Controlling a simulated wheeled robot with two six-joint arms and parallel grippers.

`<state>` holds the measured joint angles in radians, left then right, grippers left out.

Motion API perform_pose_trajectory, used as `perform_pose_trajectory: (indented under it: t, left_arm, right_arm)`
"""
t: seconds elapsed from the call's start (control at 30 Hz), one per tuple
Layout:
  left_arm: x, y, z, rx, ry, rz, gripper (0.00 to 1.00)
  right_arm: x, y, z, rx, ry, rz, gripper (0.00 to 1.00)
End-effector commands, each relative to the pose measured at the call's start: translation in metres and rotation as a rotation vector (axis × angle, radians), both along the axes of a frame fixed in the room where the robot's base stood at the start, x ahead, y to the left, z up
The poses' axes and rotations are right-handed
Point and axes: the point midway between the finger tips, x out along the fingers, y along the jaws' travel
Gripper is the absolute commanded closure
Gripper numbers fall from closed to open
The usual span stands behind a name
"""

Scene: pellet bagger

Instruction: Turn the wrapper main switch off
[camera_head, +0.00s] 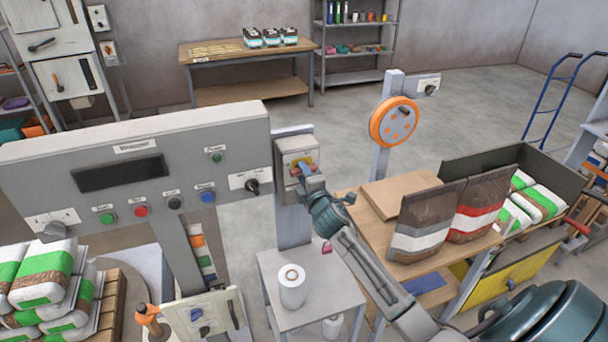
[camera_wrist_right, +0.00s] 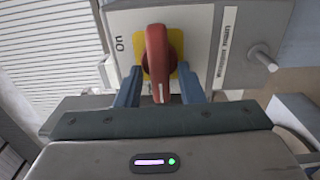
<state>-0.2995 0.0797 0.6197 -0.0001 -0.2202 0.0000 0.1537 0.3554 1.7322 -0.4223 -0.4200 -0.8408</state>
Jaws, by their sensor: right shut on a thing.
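The wrapper main switch is a red rotary handle (camera_wrist_right: 158,55) on a yellow plate (camera_wrist_right: 175,75), on a grey box (camera_wrist_right: 200,20) marked ON to the left of the handle. The handle stands upright in the right wrist view, its white mark towards my gripper. In the head view the grey switch box (camera_head: 298,147) sits on a post right of the wrapper panel, its handle partly hidden by my gripper. My right gripper (camera_head: 304,174) reaches it from below right. In the right wrist view the fingers (camera_wrist_right: 160,90) are shut on the handle, one each side. My left gripper is out of view.
The wrapper control panel (camera_head: 95,135) with buttons and knobs is close left of the switch. A small table (camera_head: 310,310) with a white roll (camera_head: 291,286) stands below. A bench with bags (camera_head: 425,225) is to the right. A peg (camera_wrist_right: 262,57) sticks out from the box's side.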

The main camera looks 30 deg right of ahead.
Motion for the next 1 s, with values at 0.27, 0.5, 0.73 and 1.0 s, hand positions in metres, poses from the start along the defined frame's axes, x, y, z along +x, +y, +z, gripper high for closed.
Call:
perform_pose_trajectory:
  t: [0.27,0.5,0.73,1.0]
  left_arm:
    - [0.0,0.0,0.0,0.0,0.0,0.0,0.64]
    - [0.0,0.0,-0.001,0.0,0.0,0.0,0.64]
    - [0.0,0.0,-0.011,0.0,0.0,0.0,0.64]
    - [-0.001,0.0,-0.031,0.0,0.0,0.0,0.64]
  right_arm:
    - [0.0,0.0,-0.002,0.0,0.002,0.0,0.6]
    - [-0.001,0.0,-0.001,0.0,0.001,0.0,0.6]
    - [-0.022,0.005,-0.005,-0.002,0.001,0.001,0.6]
    - [-0.074,0.018,-0.005,-0.002,0.003,0.002,0.6]
